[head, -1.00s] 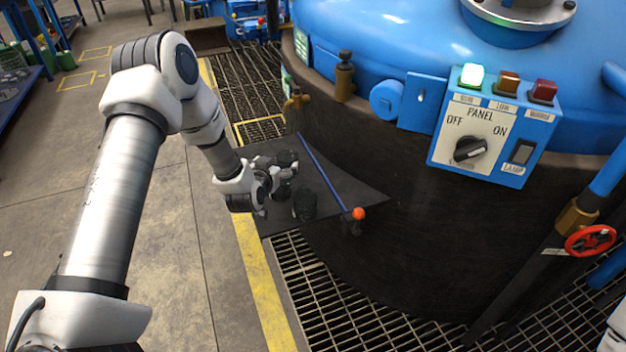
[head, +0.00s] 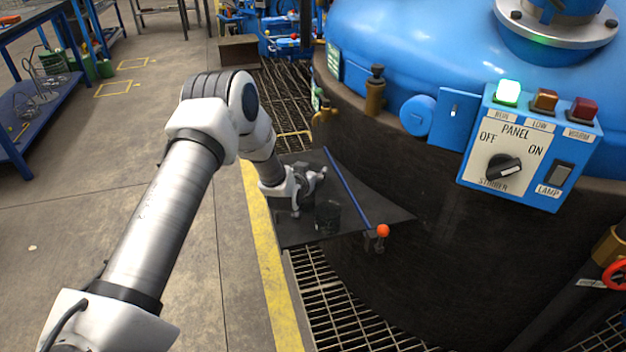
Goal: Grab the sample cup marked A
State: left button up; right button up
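A dark cup (head: 327,217) stands upright on the dark shelf (head: 290,234) beside the furnace. Any letter on it is too dark and small to read, so I cannot tell whether it is cup A. My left gripper (head: 309,192) is just behind and left of this cup, low over the shelf. Its two fingers are spread apart and I see nothing held between them. A second dark cup, seen earlier farther back on the shelf, does not show clearly now; the gripper and wrist may hide it. My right gripper is not in view.
The blue control panel (head: 530,148) is at the right. Floor grating (head: 345,305) lies below; open floor is at left.

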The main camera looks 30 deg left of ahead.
pick_arm(q)
jog(key=shift+c, duration=0.8)
